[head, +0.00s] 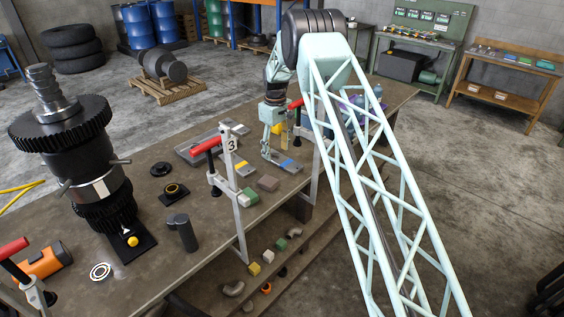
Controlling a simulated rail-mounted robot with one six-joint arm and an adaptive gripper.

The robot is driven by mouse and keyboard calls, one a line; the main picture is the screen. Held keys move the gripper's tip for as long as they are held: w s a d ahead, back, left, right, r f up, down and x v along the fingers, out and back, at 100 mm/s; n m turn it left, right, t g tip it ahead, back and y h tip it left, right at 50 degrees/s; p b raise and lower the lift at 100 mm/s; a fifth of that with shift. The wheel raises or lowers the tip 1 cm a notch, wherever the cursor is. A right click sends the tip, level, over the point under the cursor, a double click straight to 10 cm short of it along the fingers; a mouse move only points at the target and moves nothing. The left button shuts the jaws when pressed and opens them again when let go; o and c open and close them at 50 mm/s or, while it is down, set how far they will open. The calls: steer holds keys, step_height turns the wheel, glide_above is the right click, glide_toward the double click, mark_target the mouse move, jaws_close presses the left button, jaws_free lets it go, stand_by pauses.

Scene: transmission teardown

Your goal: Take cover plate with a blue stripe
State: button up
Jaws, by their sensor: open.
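The cover plate with a blue stripe (287,163) is a small grey plate lying on the workbench, near its front edge. My gripper (270,152) is open and points down at the left end of this plate. The fingers are small in this view, and I cannot tell if they touch the plate. A similar grey plate with a yellow stripe (241,168) lies to the left, partly behind a clamp.
A red-handled clamp marked 3 (229,150) stands at the bench edge left of my gripper. A grey tray (196,152) lies behind. A large gear shaft (90,165) stands at left.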

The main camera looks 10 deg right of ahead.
steer(key=shift+f, duration=1.2)
steer(key=shift+c, duration=0.9)
steer(key=c, duration=1.1)
